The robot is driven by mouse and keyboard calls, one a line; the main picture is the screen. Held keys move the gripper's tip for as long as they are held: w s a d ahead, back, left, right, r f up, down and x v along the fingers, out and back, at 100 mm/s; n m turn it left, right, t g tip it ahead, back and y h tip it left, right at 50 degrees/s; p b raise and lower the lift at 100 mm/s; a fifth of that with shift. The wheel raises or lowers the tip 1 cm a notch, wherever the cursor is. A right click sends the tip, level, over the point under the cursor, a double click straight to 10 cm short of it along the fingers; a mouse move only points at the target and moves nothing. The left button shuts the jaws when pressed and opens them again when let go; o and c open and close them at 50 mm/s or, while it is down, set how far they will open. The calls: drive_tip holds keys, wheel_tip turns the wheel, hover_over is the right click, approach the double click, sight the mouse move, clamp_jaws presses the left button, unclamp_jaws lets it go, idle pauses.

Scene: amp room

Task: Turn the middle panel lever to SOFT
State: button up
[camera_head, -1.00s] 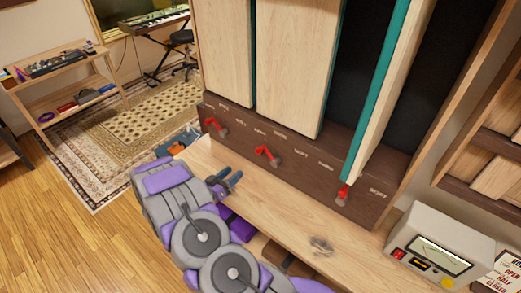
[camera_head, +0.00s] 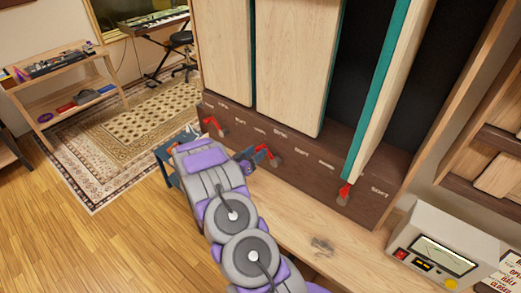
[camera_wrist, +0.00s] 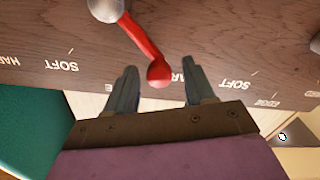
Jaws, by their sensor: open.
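The middle panel lever (camera_head: 267,154) is a red handle on a grey pivot, on the dark brown strip below the wooden panels. In the wrist view its red arm (camera_wrist: 141,42) slants from the round pivot down to the right, ending in a knob between my fingertips. My gripper (camera_head: 255,158) is open at this lever, its fingers apart on either side of the knob; contact cannot be told. SOFT labels (camera_wrist: 62,67) show on both sides of the lever. A label behind the knob is partly hidden.
Other red levers stand at the left (camera_head: 211,124) and right (camera_head: 344,194) of the strip. A wooden ledge (camera_head: 290,219) runs below it. A grey meter box (camera_head: 440,250) sits at the right.

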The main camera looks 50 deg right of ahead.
sight(261, 148)
drive_tip(key=shift+w+d, duration=0.15)
drive_tip(key=shift+d, duration=1.7)
drive_tip(key=shift+a, duration=0.1)
clamp_jaws()
